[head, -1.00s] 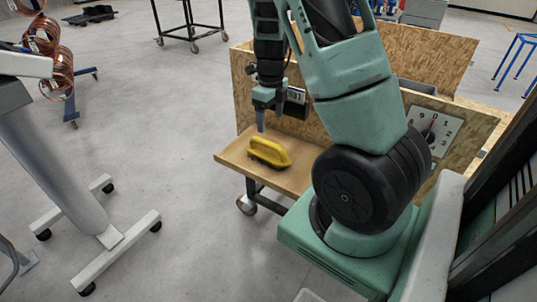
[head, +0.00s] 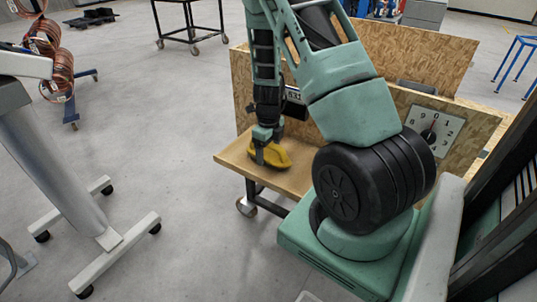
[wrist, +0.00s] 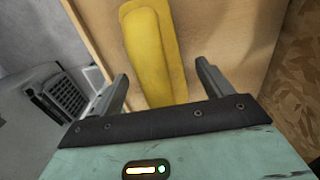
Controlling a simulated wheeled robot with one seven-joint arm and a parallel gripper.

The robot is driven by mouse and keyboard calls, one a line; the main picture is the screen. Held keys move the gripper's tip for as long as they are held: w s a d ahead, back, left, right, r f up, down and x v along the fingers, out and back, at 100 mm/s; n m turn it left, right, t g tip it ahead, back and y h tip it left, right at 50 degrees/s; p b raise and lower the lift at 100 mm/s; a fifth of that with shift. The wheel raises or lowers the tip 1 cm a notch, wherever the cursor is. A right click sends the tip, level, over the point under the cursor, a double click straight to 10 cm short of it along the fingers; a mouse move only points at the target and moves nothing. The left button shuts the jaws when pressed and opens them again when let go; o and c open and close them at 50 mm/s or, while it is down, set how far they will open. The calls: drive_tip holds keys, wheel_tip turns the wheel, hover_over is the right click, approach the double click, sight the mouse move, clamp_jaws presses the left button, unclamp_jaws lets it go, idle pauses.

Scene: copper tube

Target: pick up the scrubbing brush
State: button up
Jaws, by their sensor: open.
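The scrubbing brush (head: 272,155) is yellow and lies on the wooden shelf of the cart. In the wrist view the brush (wrist: 154,50) runs away from between the two fingers, its near end hidden behind the gripper's edge. My gripper (head: 262,156) is low over the brush in the head view and partly covers it. In the wrist view my gripper (wrist: 163,88) is open, with one finger on each side of the brush and a gap beside each. I cannot tell how far the fingertips are above the shelf.
The wooden shelf (head: 295,184) has bare room around the brush. An upright chipboard panel (head: 243,85) stands behind it, with a dial plate (head: 434,127) at right. A grey stand (head: 65,180) and copper coils (head: 58,75) are at left.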

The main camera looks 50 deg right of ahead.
drive_tip(key=c, duration=1.1)
drive_tip(key=shift+c, duration=0.2)
drive_tip(key=shift+r, duration=0.15)
wheel_tip(320, 180, up, 10)
drive_tip(key=shift+f+p, duration=0.1)
drive_tip(key=shift+p, duration=0.4)
drive_tip(key=shift+o, duration=1.3)
drive_tip(key=shift+c, duration=0.5)
